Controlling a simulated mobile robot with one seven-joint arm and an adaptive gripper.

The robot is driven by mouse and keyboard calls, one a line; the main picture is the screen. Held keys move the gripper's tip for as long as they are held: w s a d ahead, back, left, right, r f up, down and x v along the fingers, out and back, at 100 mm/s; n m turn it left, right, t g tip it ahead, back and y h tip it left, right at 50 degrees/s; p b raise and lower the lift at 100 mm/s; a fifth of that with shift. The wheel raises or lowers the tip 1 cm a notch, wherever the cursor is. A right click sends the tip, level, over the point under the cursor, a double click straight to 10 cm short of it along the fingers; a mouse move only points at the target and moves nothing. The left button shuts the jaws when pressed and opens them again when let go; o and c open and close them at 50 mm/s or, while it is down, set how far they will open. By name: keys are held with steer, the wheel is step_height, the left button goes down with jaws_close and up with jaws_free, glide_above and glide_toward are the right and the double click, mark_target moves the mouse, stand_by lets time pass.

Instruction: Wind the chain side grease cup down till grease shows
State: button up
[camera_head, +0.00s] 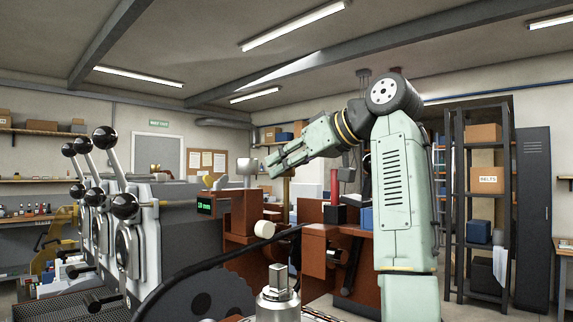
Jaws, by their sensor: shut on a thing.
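My pale green arm reaches left across the middle of the picture. My gripper (268,166) is at its far end, small and seen from the side. A pale grey cup-like cylinder (247,166) is at the fingertips, above the red-brown machine housing (243,210). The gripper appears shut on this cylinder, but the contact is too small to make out. I cannot tell for certain that it is the grease cup. No grease can be made out. A dark toothed chain wheel or guard (195,295) is in the left foreground.
A metal fitting with a square top (278,285) stands in the front centre. Sample roasters with black-knobbed levers (123,206) stand at left. A green display (204,206) is left of the housing. Shelves with boxes (482,180) and a dark locker (531,215) are at right.

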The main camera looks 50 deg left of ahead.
jaws_close()
steer(key=shift+m+t, duration=0.3)
steer(key=shift+t, duration=0.1)
steer(key=shift+m+t+b, duration=0.75)
steer(key=shift+m+t, duration=0.25)
steer(key=shift+t, duration=0.1)
steer(key=m+t+h, duration=0.1)
steer(key=m+t, duration=0.3)
steer(key=t, duration=0.1)
steer(key=shift+m, duration=0.3)
steer(key=shift+m+t+h, duration=0.3)
steer(key=shift+t+h, duration=0.1)
steer(key=o, duration=0.9)
jaws_free()
steer(key=shift+d, duration=0.1)
